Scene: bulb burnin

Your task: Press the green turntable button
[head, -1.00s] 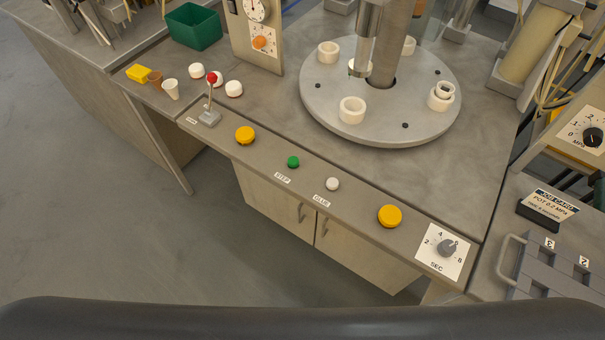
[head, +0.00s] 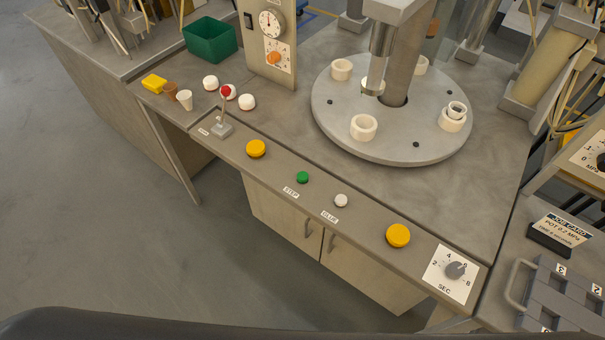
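The green button (head: 302,177) sits on the front ledge of the bench, beside a label reading STEP (head: 291,192). The round grey turntable (head: 330,125) stands behind it, with several white ring-shaped cups near its rim, one of them (head: 363,127) at the front. A vertical metal cylinder (head: 382,45) hangs over the turntable. Neither of my grippers shows in the head view.
A white button (head: 341,200) labelled GLUE and two yellow buttons (head: 256,148) (head: 398,235) share the ledge. A red-tipped lever (head: 224,110) stands at left, a SEC dial (head: 454,270) at right. Floor in front is clear.

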